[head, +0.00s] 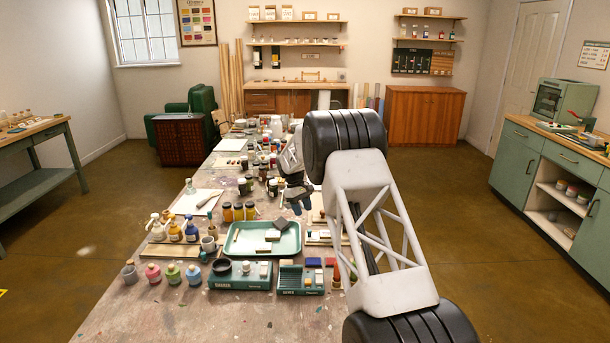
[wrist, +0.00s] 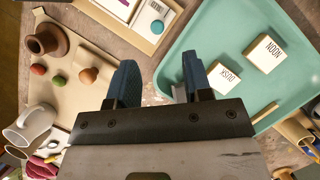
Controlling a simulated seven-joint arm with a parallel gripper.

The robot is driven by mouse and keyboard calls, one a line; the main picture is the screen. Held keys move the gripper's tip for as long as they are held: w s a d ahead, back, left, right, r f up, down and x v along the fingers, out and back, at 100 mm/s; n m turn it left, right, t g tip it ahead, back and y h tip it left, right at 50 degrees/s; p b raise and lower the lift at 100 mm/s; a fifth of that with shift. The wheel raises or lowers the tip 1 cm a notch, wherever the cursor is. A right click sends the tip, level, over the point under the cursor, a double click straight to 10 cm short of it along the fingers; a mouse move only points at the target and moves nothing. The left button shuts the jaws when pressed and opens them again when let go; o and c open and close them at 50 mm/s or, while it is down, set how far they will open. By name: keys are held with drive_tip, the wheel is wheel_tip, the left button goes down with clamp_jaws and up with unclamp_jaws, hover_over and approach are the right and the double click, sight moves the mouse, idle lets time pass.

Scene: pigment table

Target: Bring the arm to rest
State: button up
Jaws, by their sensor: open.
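My gripper (head: 296,208) hangs over the long paint-stained table (head: 150,318), by the upper right of the teal tray (head: 232,251). In the wrist view my gripper (wrist: 158,74) shows two blue fingers spread apart, with nothing held between them. The right finger overlaps the edge of the teal tray (wrist: 214,35) in that view. A block marked NOON (wrist: 264,53) and a block marked DUSK (wrist: 228,78) lie in the tray, apart from the fingers. My arm covers the right part of the table in the head view.
Bottles and jars (head: 238,211) crowd the table around the tray. A beige board (wrist: 60,85) with a brown pot (wrist: 46,40) and a white mug (wrist: 33,124) are left in the wrist view. A green cabinet (head: 540,165) stands right; the floor between is clear.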

drive_tip(key=s+d+r+m+t+y, duration=0.1)
drive_tip(key=s+d+r, duration=0.3)
drive_tip(key=s+r, duration=0.4)
drive_tip(key=s+d+r+m, duration=0.1)
drive_tip(key=s+d+r, duration=0.4)
drive_tip(key=r, duration=0.5)
drive_tip(key=s+d+r+m+t, duration=0.1)
drive_tip(key=s+d+r, duration=0.15)
drive_tip(key=s, duration=0.45)
drive_tip(key=s+d+r+m+y, duration=0.1)
drive_tip(key=s+r, duration=0.3)
drive_tip(key=s, duration=0.2)
drive_tip(key=s+d+r+m+t, duration=0.1)
drive_tip(key=s+d+r, duration=0.15)
drive_tip(key=s, duration=0.45)
drive_tip(key=s+d+r+m+t, duration=0.1)
drive_tip(key=s+d+r, duration=0.1)
drive_tip(key=s, duration=0.8)
drive_tip(key=s+d+r+m, duration=0.1)
drive_tip(key=s+d, duration=0.1)
drive_tip(key=s, duration=0.9)
drive_tip(key=s+f+m+t, duration=0.1)
drive_tip(key=s+f, duration=0.2)
drive_tip(key=s, duration=0.6)
drive_tip(key=s+d+f+m+y, duration=0.1)
drive_tip(key=s+f, duration=0.2)
drive_tip(key=s, duration=0.6)
drive_tip(key=shift+s+d+t, duration=0.25)
drive_tip(key=shift+s+t, duration=0.1)
drive_tip(key=shift+t, duration=0.05)
